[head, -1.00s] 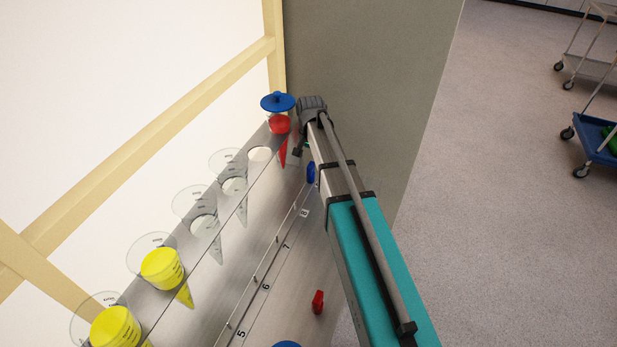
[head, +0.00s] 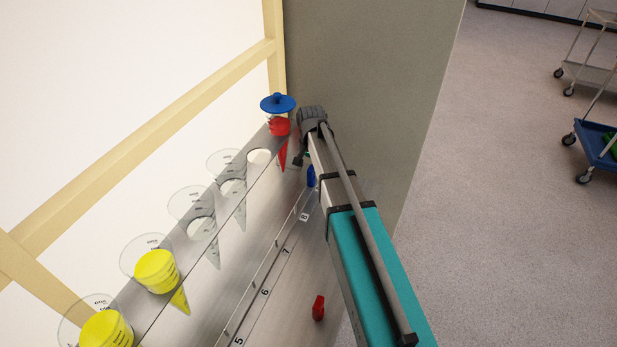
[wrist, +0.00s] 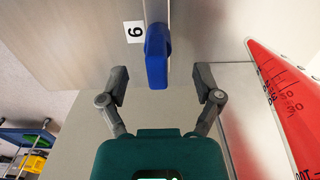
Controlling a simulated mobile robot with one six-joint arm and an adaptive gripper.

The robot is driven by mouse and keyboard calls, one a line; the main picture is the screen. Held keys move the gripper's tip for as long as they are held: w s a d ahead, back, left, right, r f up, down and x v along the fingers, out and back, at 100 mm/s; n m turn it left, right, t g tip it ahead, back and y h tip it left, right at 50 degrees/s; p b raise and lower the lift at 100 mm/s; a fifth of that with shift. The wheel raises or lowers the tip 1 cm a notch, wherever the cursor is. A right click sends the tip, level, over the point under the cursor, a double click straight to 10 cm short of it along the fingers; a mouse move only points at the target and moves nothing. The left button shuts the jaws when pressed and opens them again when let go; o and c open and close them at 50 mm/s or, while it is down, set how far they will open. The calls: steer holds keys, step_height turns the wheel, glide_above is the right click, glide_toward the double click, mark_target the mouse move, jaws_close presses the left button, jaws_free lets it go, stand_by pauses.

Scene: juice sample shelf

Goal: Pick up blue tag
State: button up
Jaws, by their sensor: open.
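The blue tag (wrist: 157,55) hangs on the rail beside the label 9 in the wrist view. It also shows in the head view (head: 311,175), partly hidden by my arm, at the far end of the shelf. My gripper (wrist: 161,83) is open and empty. Its two fingers stand apart on either side of the tag's lower end, with the tag between them in the picture and a little beyond the fingertips. I see no contact between the fingers and the tag.
A red-filled cone (wrist: 285,95) is close on the right of my gripper; it carries a blue lid (head: 278,103) in the head view. Yellow-filled cones (head: 157,271) and empty ones line the shelf. A red tag (head: 318,307) is lower down. A grey panel (head: 365,90) stands behind.

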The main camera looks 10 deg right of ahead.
mark_target(311, 176)
steer(key=shift+f+b, duration=2.25)
steer(key=shift+f, duration=0.15)
steer(key=c, duration=1.1)
steer(key=shift+c, duration=0.2)
steer(key=shift+r, duration=0.1)
step_height(311, 176, up, 3)
steer(key=p, duration=0.3)
steer(key=shift+r, duration=0.1)
steer(key=s+d+r+p, duration=0.2)
steer(key=s+r+p, duration=0.3)
steer(key=s, duration=0.1)
steer(key=s+d+r+p, duration=0.2)
steer(key=s+r+p, duration=0.2)
steer(key=s, duration=0.3)
steer(key=shift+s+d+r+p, duration=0.15)
steer(key=shift+d+r+p, duration=0.2)
steer(key=shift+p, duration=0.2)
